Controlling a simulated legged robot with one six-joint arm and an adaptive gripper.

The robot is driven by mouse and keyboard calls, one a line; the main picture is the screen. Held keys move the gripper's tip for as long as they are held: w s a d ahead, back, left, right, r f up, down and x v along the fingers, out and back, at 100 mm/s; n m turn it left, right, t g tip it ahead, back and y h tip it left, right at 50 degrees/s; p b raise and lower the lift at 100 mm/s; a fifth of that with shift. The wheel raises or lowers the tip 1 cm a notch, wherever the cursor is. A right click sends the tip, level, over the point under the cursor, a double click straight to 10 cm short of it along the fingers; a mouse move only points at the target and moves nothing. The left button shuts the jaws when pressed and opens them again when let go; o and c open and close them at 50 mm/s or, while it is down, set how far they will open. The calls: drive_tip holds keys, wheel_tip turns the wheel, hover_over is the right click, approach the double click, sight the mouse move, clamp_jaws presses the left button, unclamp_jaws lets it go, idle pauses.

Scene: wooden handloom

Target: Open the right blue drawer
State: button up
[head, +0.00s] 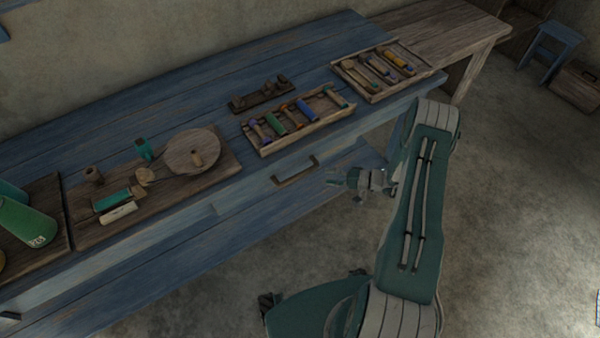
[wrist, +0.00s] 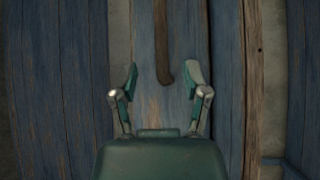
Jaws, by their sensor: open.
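The right blue drawer (head: 254,191) is in the front of the blue table, and its front looks flush with the table. Its brown bar handle (head: 295,172) is near the middle of the head view. My gripper (head: 328,178) is just right of the handle, in front of the table. In the wrist view, my gripper (wrist: 161,80) is open, with its two fingers spread. Nothing is held.
Wooden trays with spools (head: 300,120) stand on the blue table above the drawer. A board with a round wooden disc (head: 192,152) lies to the left. Another handle (head: 9,316) shows at the lower left.

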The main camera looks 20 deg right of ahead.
sight(300, 174)
drive_tip(key=x, duration=1)
drive_tip(key=shift+a, duration=0.1)
drive_tip(key=shift+s, duration=0.1)
clamp_jaws()
